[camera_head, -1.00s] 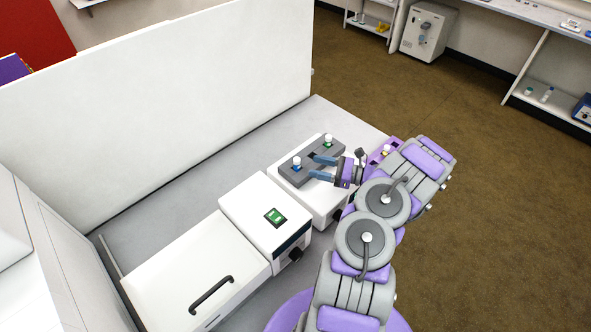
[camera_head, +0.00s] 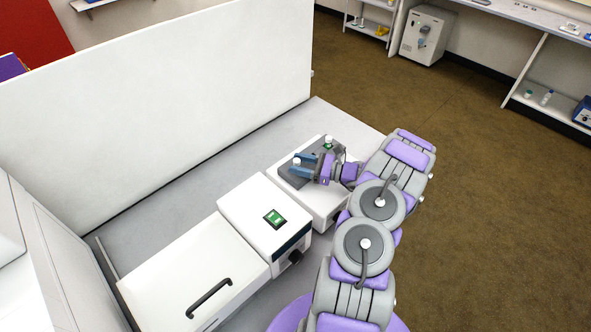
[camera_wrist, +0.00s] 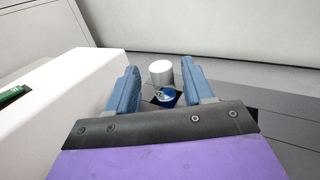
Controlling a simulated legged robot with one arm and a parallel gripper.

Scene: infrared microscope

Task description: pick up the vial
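A vial with a white cap and a blue band (camera_head: 297,162) stands upright in the grey holder (camera_head: 290,177) on a white device. My gripper (camera_head: 302,161) is open, its two blue fingers reaching to the vial. Another vial, with a white cap and a green band (camera_head: 328,142), stands at the holder's far end, behind my gripper.
A white box with a green display (camera_head: 275,218) stands beside the holder's device, and a lidded white unit with a black handle (camera_head: 209,297) is nearer. A tall white panel (camera_head: 160,105) borders the grey bench top (camera_head: 172,200). The bench strip along the panel is clear.

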